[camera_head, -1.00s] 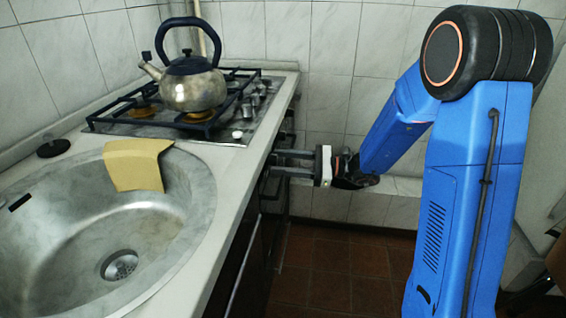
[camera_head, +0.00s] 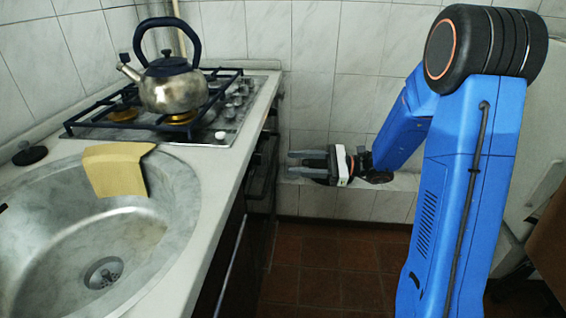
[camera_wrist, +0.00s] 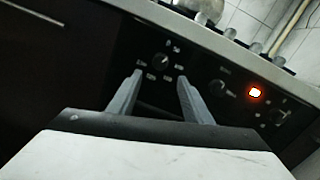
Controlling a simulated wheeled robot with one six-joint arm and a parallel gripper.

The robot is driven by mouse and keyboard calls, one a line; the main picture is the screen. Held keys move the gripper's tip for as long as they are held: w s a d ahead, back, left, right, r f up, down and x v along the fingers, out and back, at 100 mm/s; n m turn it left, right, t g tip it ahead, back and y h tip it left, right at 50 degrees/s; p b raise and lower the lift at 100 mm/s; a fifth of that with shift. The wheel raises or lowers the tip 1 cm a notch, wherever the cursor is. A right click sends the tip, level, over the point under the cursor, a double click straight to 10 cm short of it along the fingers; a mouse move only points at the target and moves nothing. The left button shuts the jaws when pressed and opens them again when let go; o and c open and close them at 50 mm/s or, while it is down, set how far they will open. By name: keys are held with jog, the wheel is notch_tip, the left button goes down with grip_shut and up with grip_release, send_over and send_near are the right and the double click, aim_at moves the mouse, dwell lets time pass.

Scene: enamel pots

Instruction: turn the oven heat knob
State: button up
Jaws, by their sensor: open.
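The oven's black control panel (camera_wrist: 235,92) shows in the wrist view with several round dark knobs. One knob (camera_wrist: 160,60) appears just beyond and between my fingertips. A second knob (camera_wrist: 217,87) is to the right of my right finger, and a third knob (camera_wrist: 278,117) is farther right. I cannot read which is the heat knob. My gripper (camera_wrist: 160,76) is open and empty, facing the panel. In the head view, my gripper (camera_head: 290,162) points left at the oven front (camera_head: 264,160), with a gap. The panel's knobs are not clear in the head view.
A red light (camera_wrist: 255,93) glows on the panel. Above the oven, a kettle (camera_head: 175,92) stands on the gas hob (camera_head: 215,138). The counter edge (camera_head: 236,170) runs beside my gripper; a tiled wall (camera_head: 310,105) is behind it. A sink (camera_head: 130,225) is at left.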

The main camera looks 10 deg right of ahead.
jog(key=v, duration=0.8)
dwell(0.4)
